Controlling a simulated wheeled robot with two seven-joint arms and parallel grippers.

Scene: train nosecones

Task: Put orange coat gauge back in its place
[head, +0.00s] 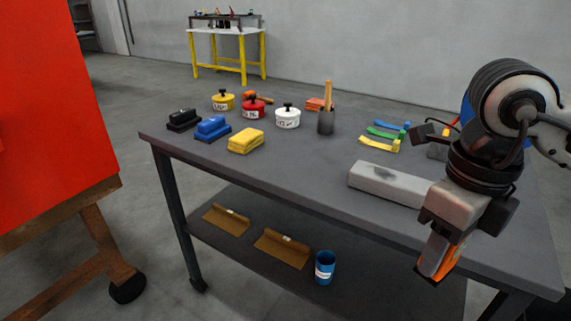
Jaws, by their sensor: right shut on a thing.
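The orange coat gauge (447,262) is held in my right gripper (441,257), its orange body and a pale patch showing below the fingers. The gripper is shut on it, pointing down at the right, in front of the table's near edge in the picture. I cannot tell how far it is from the table. The gauge's place cannot be made out for certain. My left gripper is not in view.
The lower shelf holds a blue cup (325,268) and brown sheets. A red panel (50,110) stands left.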

